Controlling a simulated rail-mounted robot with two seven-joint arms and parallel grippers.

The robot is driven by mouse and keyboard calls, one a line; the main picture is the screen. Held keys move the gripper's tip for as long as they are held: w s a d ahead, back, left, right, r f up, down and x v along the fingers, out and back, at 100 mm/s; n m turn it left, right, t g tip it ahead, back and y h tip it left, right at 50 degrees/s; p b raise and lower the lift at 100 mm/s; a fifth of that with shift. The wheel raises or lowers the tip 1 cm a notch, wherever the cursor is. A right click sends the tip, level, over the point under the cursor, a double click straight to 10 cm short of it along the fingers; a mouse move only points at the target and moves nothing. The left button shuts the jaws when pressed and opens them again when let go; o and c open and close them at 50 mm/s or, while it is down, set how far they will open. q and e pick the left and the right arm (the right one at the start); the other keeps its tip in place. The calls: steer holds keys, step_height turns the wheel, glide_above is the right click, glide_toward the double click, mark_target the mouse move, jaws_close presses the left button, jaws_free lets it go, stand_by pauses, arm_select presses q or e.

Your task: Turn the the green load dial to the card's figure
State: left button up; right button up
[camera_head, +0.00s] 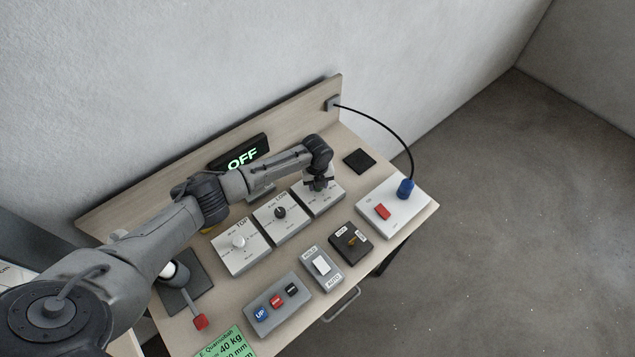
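A green card (225,344), cut off by the bottom edge, reads "40 kg" with a partly visible "mm" line below. Three light dial boxes stand in a row: a left one with a pale knob (238,242), a middle one with a dark knob (280,212), and a right one (334,192). My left gripper (318,185) points down over the right box and hides its knob. Whether its fingers are open, or touch the knob, cannot be made out. No green knob shows, and the dial lettering is too small to read surely. My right gripper is out of view.
A display (240,155) reads "OFF" behind my arm. In front are a button box (279,312), a white rocker switch (321,265), and a dark selector box (351,243). A white box (405,214) with red switch and blue plug stands right; a red-ended lever (200,321) lies left.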

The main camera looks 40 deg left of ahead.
arm_select(q)
steer(key=shift+d+r, duration=0.1)
steer(key=shift+r, duration=0.05)
steer(key=o, duration=0.9)
step_height(320, 180, up, 14)
steer(key=shift+s+f, duration=0.1)
steer(key=shift+f, duration=0.1)
stand_by(0.5)
